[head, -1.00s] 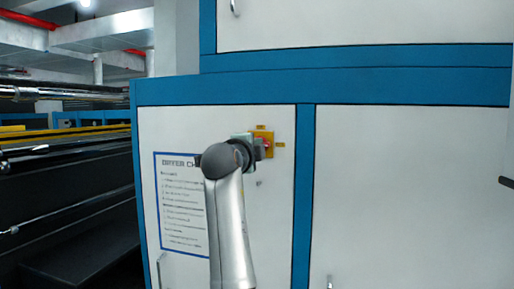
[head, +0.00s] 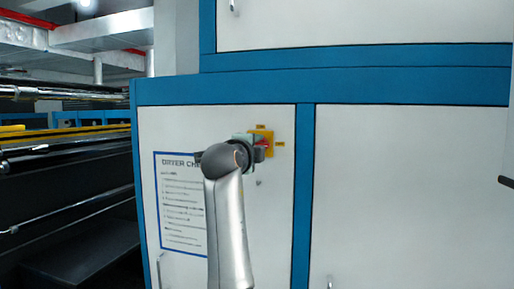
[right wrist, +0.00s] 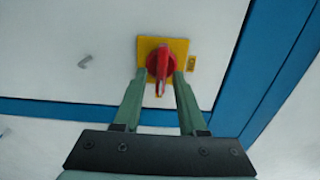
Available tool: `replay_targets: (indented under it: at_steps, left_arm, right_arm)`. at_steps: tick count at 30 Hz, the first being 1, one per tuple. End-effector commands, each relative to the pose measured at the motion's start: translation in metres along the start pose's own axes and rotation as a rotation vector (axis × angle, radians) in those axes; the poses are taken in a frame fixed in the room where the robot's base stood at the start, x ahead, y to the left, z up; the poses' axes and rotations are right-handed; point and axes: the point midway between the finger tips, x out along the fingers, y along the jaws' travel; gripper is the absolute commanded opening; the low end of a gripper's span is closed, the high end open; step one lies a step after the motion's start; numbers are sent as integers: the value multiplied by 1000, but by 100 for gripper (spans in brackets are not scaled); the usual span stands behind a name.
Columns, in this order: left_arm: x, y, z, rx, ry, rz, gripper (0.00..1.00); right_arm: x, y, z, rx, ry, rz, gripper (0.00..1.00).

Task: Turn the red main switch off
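The red main switch (right wrist: 161,64) is a round red knob with a raised grip bar on a yellow plate (right wrist: 178,45), fixed to a white cabinet door. In the right wrist view the bar points down the picture, towards my gripper. My right gripper (right wrist: 158,80) has its two green fingers apart, one on each side of the bar. A gap shows beside the bar, so it is not clamped. In the head view the right gripper (head: 257,150) partly hides the switch; the yellow plate (head: 266,134) shows above it. My left gripper is not in view.
A framed dryer notice (head: 181,215) is on the same door, left of the switch, partly behind my arm. A blue cabinet frame post (head: 304,200) stands right of it. Dark rollers (head: 65,160) are at the left.

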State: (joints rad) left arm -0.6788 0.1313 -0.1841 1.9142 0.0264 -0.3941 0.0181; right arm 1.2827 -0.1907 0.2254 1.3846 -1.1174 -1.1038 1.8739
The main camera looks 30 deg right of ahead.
Motion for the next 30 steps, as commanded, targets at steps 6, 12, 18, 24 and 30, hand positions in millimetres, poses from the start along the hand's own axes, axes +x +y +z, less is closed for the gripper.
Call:
replay_targets:
  at_steps: [6, 12, 18, 24, 30]
  left_arm:
    - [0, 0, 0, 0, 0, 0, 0]
    - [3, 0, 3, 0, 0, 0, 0]
    - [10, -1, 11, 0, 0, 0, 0]
    - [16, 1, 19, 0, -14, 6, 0]
    - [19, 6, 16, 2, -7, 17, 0]
  right_arm:
    - [0, -1, 0, -1, 0, -2, 46]
    - [-11, 0, 1, 1, -2, -5, 46]
    - [-50, 2, 1, 3, -4, -4, 46]
    - [-93, 2, 1, 2, -4, -3, 46]
    - [-118, 1, 0, -1, -1, -2, 46]
